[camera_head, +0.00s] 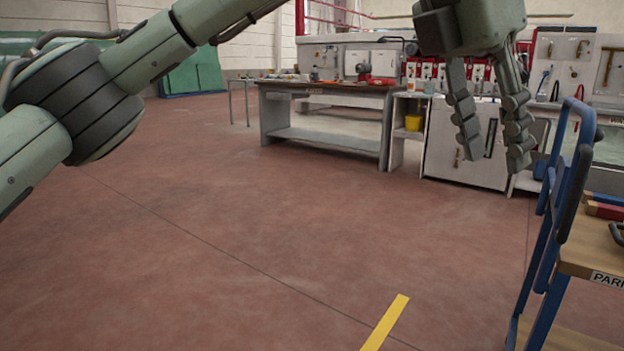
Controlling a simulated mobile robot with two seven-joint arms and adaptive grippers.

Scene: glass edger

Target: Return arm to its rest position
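My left arm (75,95) comes in from the left and reaches across the top of the head view. My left gripper (490,135) hangs at the upper right with its fingers pointing down. Its fingers are apart, with nothing between them. Behind it in the picture are the back wall equipment and a white cabinet. My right gripper is not in view.
A blue-framed cart (549,270) with a wooden top stands at the right, red and blue items on it. A workbench (325,91) and a white cabinet (445,150) stand at the back. The red floor (230,240) is open, with a yellow stripe (385,322).

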